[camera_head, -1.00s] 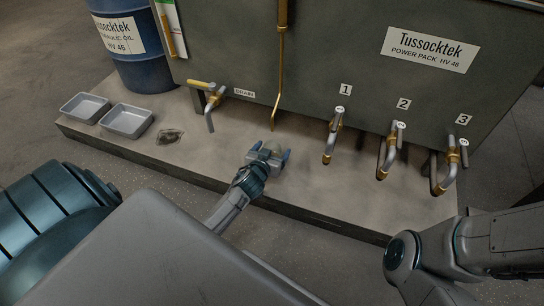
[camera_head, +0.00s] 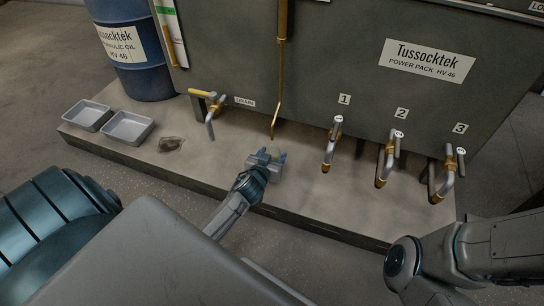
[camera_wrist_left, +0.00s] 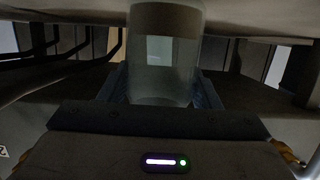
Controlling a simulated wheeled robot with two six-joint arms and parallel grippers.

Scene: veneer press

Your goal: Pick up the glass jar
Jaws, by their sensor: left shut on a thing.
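The glass jar (camera_wrist_left: 165,72) is clear, with a darker brownish band at the top of the left wrist view. It stands between the blue fingers of my left gripper (camera_wrist_left: 163,88), which is shut on it. In the head view my left gripper (camera_head: 266,158) is low over the concrete plinth, below the brass pipe. The jar is mostly hidden there by the gripper, and I cannot tell whether it touches the plinth. My right arm shows at the lower right of the head view, but its gripper is out of frame.
The grey power pack tank (camera_head: 330,65) stands behind, with a drain tap (camera_head: 212,108) and taps 1 (camera_head: 331,145), 2 (camera_head: 389,160) and 3 (camera_head: 446,172) jutting out. Two metal trays (camera_head: 127,127) and a dark stain lie left on the plinth (camera_head: 205,165), before a blue drum (camera_head: 140,70).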

